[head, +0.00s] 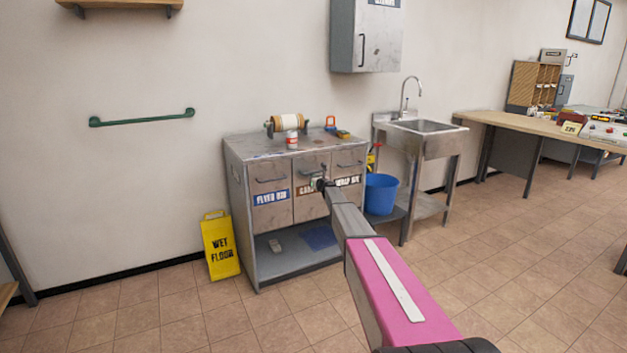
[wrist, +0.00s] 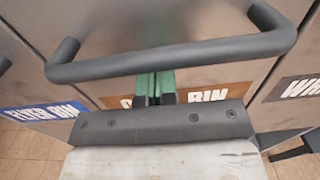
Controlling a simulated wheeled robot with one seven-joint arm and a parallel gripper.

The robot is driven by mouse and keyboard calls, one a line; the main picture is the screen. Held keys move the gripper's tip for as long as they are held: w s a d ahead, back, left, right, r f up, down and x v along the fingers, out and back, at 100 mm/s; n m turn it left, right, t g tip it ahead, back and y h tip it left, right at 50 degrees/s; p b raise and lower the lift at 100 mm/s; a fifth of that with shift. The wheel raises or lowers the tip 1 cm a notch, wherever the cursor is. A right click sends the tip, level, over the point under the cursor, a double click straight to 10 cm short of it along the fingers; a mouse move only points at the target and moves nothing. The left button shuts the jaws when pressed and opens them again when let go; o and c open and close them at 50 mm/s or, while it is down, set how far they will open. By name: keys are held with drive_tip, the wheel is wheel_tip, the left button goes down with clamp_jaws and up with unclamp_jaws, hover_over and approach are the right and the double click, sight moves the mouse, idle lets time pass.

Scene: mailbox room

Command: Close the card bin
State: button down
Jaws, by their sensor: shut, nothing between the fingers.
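The card bin (head: 309,205) is the middle of three grey metal fronts on a low cabinet (head: 245,255). Its brown label is partly covered by my gripper (head: 319,184). In the wrist view, the card bin's dark bar handle (wrist: 170,60) crosses the picture close to the camera. There, the green fingers of my gripper (wrist: 154,87) are together and empty, below the handle and in front of the label (wrist: 207,93). I cannot tell whether the fingertips touch the front. The card bin looks nearly level with its neighbours; a small gap cannot be ruled out.
The flyer bin (head: 271,190) is on the left and another labelled bin (head: 349,180) on the right. A yellow wet-floor sign (head: 220,245) stands left of the cabinet. A blue bucket (head: 381,194) and a sink (head: 422,127) are on the right. Open tiled floor lies in front.

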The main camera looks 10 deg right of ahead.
drive_tip(key=v, duration=1.4)
drive_tip(key=s+a+f+n+g+y, duration=0.1)
drive_tip(key=s+a+f+n+g, duration=0.25)
drive_tip(key=s+n, duration=0.55)
drive_tip(key=s+a+f+n+g, duration=0.3)
drive_tip(key=s+a+n+g, duration=0.15)
drive_tip(key=s, duration=0.95)
drive_tip(key=s+a+f+n+g+y, duration=0.1)
drive_tip(key=s+a+f+n+g, duration=0.3)
drive_tip(key=s+n, duration=0.55)
drive_tip(key=s+d+n+g+h, duration=0.1)
drive_tip(key=s+d+n+h, duration=0.1)
drive_tip(key=s, duration=0.7)
drive_tip(key=s+d+f+n+g+h, duration=0.1)
drive_tip(key=s+n+g+h, duration=0.1)
drive_tip(key=s, duration=0.7)
drive_tip(key=s+d+n+g+h, duration=0.2)
drive_tip(key=s+n+h, duration=0.2)
drive_tip(key=s, duration=0.6)
drive_tip(key=shift+d+f+n, duration=0.3)
drive_tip(key=shift+f+n, duration=0.1)
drive_tip(key=shift+n, duration=0.1)
